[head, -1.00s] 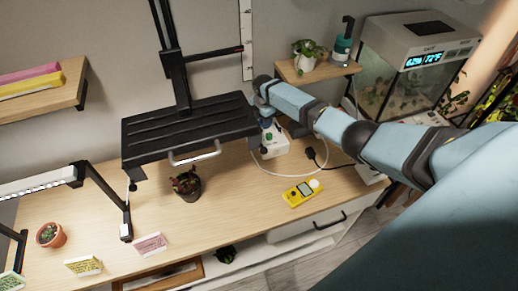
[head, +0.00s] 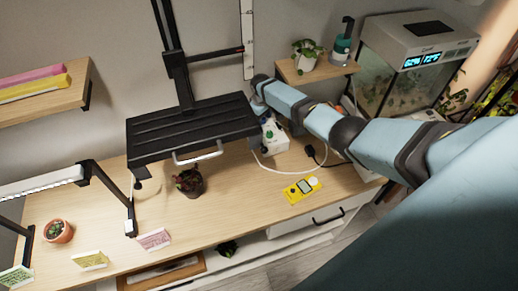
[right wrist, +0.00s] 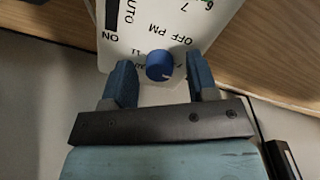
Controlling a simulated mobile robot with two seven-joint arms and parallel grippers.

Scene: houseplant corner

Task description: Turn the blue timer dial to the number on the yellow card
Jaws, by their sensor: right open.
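The blue timer dial (right wrist: 160,65) sits on a white timer panel (right wrist: 128,52) in the right wrist view. Printed marks include ON, AUTO, OFF PM and a 7. My right gripper (right wrist: 160,73) is open, with one finger on each side of the dial and a gap to both. In the head view the white timer box (head: 274,144) stands at the back of the desk below my right wrist, and I cannot make out the dial there. The yellow card (head: 90,260) stands at the front left of the desk; its writing is too small to read. My left gripper is not in view.
A black shelf (head: 190,132) hangs left of the timer box. A potted plant (head: 189,183), a pink card (head: 153,239), a green card (head: 16,277) and a yellow meter (head: 303,189) stand or lie on the desk (head: 225,215). A white cable loops near the box.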

